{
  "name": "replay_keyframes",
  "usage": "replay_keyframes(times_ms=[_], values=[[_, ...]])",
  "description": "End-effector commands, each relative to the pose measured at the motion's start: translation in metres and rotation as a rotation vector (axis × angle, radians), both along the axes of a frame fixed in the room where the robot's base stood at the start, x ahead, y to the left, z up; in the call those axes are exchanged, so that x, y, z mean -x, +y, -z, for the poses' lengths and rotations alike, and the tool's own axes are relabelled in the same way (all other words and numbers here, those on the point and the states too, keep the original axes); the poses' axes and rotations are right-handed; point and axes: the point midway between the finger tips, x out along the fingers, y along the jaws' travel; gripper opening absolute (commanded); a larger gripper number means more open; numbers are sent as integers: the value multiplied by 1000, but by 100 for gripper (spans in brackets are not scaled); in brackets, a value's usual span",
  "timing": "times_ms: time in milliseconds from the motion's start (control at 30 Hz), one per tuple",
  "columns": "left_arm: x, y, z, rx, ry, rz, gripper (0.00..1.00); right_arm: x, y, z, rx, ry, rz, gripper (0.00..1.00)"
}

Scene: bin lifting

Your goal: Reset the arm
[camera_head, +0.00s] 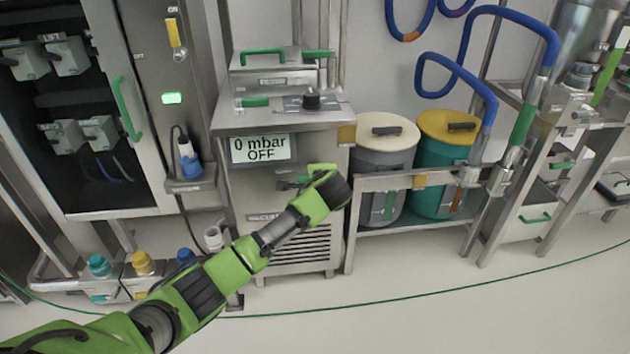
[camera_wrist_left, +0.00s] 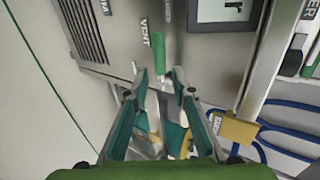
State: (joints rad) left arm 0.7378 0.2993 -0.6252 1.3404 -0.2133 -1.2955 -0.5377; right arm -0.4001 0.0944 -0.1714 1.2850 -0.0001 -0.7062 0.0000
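My left arm (camera_head: 215,280), green and black, reaches from the lower left to the front of the steel vacuum cabinet (camera_head: 240,205). Its gripper is mostly hidden behind the wrist in the head view. In the left wrist view my left gripper (camera_wrist_left: 160,82) is open, with its two teal fingers apart. A green handle (camera_wrist_left: 159,53) beside a VENT label lies just beyond the fingertips. I see nothing clearly held, and I cannot tell whether the fingers touch the handle. My right gripper is in neither view.
The cabinet display (camera_head: 262,149) reads 0 mbar OFF. A cream-lidded bin (camera_head: 388,133) and a yellow-lidded bin (camera_head: 447,127) stand right of the arm in a metal rack (camera_head: 415,182). Bottles with coloured caps (camera_head: 142,263) stand at lower left. The floor (camera_head: 440,300) in front is clear except for a green line.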

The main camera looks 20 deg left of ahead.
Motion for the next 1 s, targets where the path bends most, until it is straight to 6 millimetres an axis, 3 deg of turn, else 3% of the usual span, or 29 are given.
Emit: replay_keyframes(times_ms=[367, 533, 667, 800, 1000], values=[[0, 0, 1, 1, 0, -1, 24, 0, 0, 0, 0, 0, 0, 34], [19, -13, 24, 58, 20, -1, 24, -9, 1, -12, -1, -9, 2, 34], [60, -37, 64, 179, 58, -17, 24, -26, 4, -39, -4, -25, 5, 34], [118, -61, 104, 336, 106, -62, 24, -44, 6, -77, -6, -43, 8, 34], [205, -81, 142, 541, 172, -166, 24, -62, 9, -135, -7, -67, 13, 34]])
